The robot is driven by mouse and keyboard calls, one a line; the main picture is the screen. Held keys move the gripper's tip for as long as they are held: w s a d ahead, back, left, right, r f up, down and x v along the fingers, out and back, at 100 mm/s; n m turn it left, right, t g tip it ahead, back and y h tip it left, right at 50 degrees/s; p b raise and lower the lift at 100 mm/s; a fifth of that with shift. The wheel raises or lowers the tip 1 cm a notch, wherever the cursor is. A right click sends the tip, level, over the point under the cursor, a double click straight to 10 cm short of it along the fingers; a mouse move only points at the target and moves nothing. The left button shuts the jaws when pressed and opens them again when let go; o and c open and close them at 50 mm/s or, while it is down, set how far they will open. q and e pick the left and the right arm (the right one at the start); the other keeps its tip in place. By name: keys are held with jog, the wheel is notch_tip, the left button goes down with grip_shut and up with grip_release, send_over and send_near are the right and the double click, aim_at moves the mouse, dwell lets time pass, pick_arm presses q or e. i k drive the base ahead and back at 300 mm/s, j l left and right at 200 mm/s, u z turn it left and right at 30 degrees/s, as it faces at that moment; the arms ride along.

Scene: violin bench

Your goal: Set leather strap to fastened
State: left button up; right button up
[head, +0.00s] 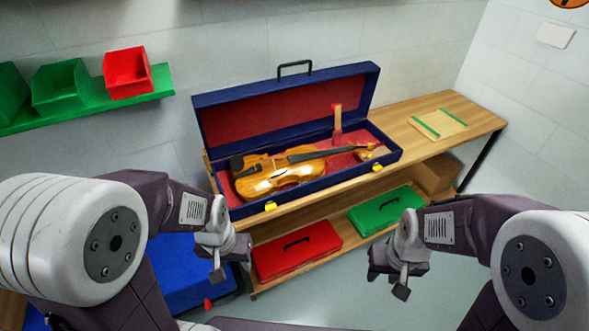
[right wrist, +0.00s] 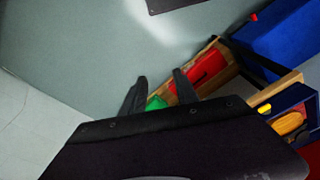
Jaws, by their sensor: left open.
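The blue violin case (head: 310,186) stands open on the wooden bench, its red-lined lid (head: 275,115) tipped back. A violin (head: 280,175) lies inside, its neck pointing right. A reddish-brown strap (head: 337,117), which looks like the leather strap, stands upright behind the violin's neck, not lying across it. My left gripper (head: 218,272) is open, in front of and below the case's left end, apart from it. My right gripper (head: 392,281) is in front of the bench, away from the case; in the right wrist view its fingers (right wrist: 160,80) are apart with nothing between them.
The case has yellow latches (head: 270,207) on its front edge. A red box (head: 297,250) and a green box (head: 386,211) sit on the lower shelf. A board with green strips (head: 439,124) lies on the bench at right. A blue box (head: 185,270) is at lower left.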

aim_at(337, 107)
jog(key=i+l+u, duration=0.25)
jog(key=u, duration=0.15)
jog(key=i+l+u, duration=0.55)
jog(key=l+u, duration=0.25)
jog(key=i+l+u, duration=0.2)
jog(key=l+u, duration=0.2)
